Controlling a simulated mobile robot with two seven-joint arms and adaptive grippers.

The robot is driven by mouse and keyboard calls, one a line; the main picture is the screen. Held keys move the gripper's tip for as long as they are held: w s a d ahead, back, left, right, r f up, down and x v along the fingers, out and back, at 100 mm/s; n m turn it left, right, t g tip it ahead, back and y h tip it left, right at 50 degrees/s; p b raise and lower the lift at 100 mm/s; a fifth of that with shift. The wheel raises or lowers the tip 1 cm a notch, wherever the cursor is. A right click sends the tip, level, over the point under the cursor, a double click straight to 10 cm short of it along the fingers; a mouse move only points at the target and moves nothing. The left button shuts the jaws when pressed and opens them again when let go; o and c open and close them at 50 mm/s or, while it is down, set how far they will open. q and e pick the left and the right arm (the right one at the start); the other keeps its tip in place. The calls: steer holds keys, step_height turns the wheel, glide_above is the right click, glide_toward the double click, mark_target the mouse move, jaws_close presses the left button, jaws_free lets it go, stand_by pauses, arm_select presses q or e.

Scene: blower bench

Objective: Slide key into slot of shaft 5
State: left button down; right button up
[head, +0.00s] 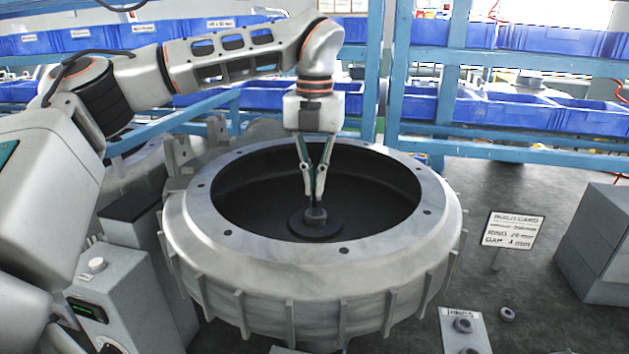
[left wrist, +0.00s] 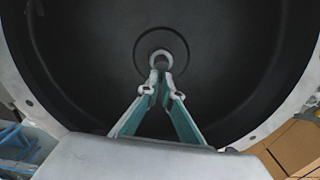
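The shaft (head: 316,215) stands as a short dark stub on a round hub at the middle of the big round housing. In the left wrist view its end shows as a light grey ring (left wrist: 161,59). My left gripper (head: 315,196) points straight down into the housing, with its fingertips right at the shaft's top. In the left wrist view its fingertips (left wrist: 161,82) are close together, just below the ring in the picture. I cannot make out a key between them, nor the slot; both are too small or hidden. My right gripper is not in view.
The grey housing's raised rim (head: 205,212) surrounds the gripper. A build card (head: 513,233), a grey box (head: 597,245) and a labelled plate (head: 462,333) with small rings are at right. A control box (head: 130,295) stands at left. Blue bins (head: 560,115) line the back.

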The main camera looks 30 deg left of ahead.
arm_select(q)
steer(key=shift+f, duration=0.3)
stand_by(0.5)
steer(key=c, duration=2.2)
jaws_free()
steer(key=shift+r, duration=0.1)
step_height(320, 180, up, 12)
steer(key=shift+f, duration=0.1)
steer(key=shift+d, duration=0.1)
